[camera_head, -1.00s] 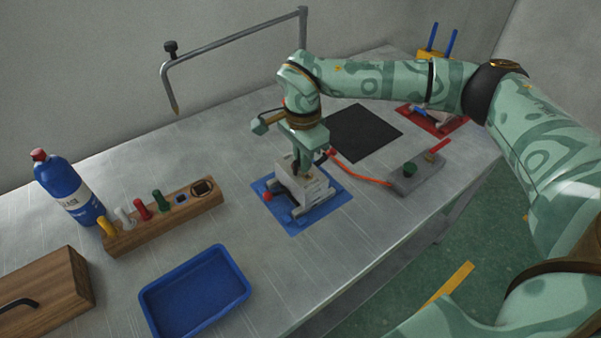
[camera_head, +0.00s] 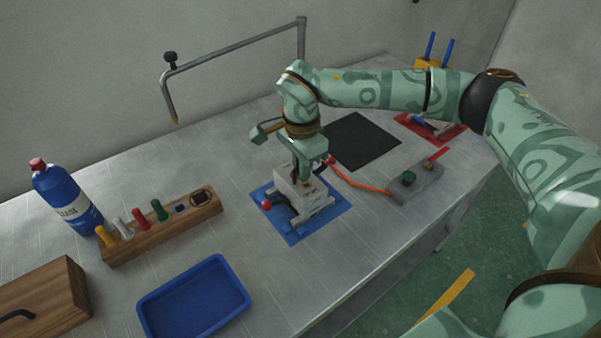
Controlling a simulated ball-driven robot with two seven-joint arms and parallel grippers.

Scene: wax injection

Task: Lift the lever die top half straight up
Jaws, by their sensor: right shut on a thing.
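The lever die (camera_head: 315,211) is a pale grey-white block standing on the blue mat (camera_head: 294,236) near the middle of the table. A lever with a red knob (camera_head: 267,205) shows at its left side. My right gripper (camera_head: 299,176) points down at the die from above and is shut on the die top half (camera_head: 294,194). The fingertips are partly hidden, and any gap between the two halves is too small to make out. My left gripper is not in view.
A grey control box (camera_head: 416,183) with an orange cable stands to the right. A black mat (camera_head: 362,142) lies behind the die. A tool rack (camera_head: 155,240), blue tray (camera_head: 196,300) and blue bottle (camera_head: 68,199) are at left. A metal frame (camera_head: 235,48) rises behind.

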